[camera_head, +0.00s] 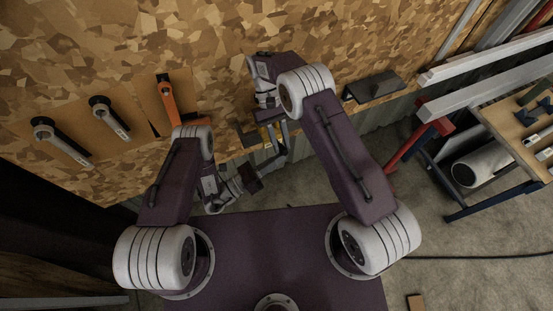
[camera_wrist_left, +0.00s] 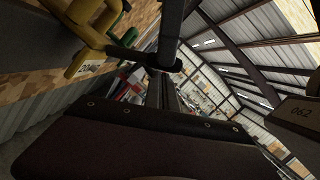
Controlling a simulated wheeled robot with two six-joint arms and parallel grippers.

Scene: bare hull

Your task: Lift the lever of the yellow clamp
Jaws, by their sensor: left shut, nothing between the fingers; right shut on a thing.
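The yellow clamp (camera_head: 266,138) is at the front edge of the wooden ledge, partly covered by my right wrist. In the left wrist view its yellow body (camera_wrist_left: 95,38) fills the upper left, with a dark bar beside it. My left gripper (camera_head: 274,163) is shut and empty, just below and in front of the clamp. I cannot tell whether it touches the lever. My right gripper (camera_head: 267,119) comes down from above, at the clamp, and is shut on it; its fingertips are mostly hidden.
A dark block (camera_head: 246,133) sits left of the clamp. Another dark object (camera_head: 374,88) lies on the ledge to the right. A workbench (camera_head: 520,130) and pale beams (camera_head: 490,70) stand right.

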